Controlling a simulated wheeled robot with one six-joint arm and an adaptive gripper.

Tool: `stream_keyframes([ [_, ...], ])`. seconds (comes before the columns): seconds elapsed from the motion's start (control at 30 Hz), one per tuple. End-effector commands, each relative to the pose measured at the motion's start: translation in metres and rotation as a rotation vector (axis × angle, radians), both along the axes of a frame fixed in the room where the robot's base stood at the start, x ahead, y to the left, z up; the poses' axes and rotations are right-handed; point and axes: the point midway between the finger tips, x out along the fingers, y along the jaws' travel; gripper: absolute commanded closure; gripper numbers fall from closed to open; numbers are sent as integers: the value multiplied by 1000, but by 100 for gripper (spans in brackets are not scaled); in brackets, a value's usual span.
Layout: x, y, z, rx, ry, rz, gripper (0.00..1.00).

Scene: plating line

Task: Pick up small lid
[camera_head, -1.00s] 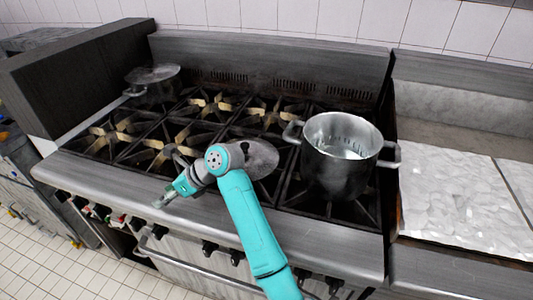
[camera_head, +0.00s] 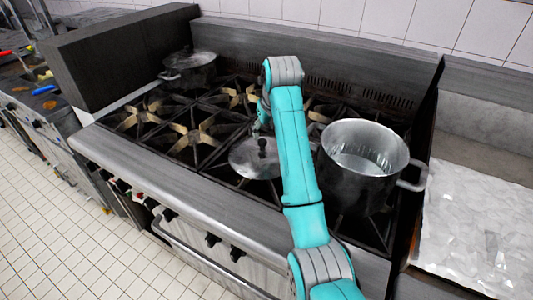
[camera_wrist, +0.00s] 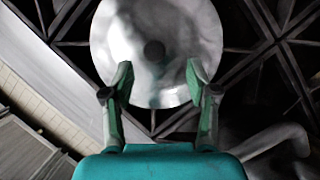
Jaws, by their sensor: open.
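The small lid is a round grey metal disc with a dark knob, lying on the stove grates left of the open pot (camera_head: 362,165). In the head view the lid (camera_head: 245,165) is partly covered by my arm. In the wrist view the lid (camera_wrist: 200,35) fills the top middle, its knob (camera_wrist: 154,51) between and beyond the fingertips. My gripper (camera_wrist: 160,75) is open and empty, its two fingers apart over the lid's near part. In the head view my gripper is mostly hidden behind my arm, close to the lid.
The open metal pot stands close on the lid's right. A smaller lidded pot (camera_head: 188,70) sits at the back left burner. Several burners (camera_head: 195,135) with black grates are bare. A pale worktop (camera_head: 475,235) lies right of the stove.

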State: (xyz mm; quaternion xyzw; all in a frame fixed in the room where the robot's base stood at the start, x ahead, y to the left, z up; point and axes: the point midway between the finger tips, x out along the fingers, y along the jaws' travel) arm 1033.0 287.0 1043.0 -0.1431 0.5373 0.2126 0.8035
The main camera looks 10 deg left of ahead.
Motion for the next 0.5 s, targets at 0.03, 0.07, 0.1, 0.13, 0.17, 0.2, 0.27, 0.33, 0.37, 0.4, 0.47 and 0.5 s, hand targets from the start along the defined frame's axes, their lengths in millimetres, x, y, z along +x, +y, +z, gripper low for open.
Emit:
stream_keyframes([
  [0.03,1,1,-5,0,2,0,42],
  [0.07,2,2,-7,0,1,0,42],
  [0.1,3,2,-9,1,0,0,42],
  [0.13,3,2,-10,1,0,0,42],
  [0.17,3,3,-11,1,0,0,42],
  [0.2,4,3,-13,0,0,1,42],
  [0.27,5,5,-19,-1,2,1,42],
  [0.33,7,8,-29,-1,3,3,42],
  [0.37,9,9,-34,-1,3,3,42],
  [0.4,10,11,-39,0,2,4,42],
  [0.47,13,12,-46,-1,3,3,42],
  [0.5,15,13,-50,0,1,3,42],
])
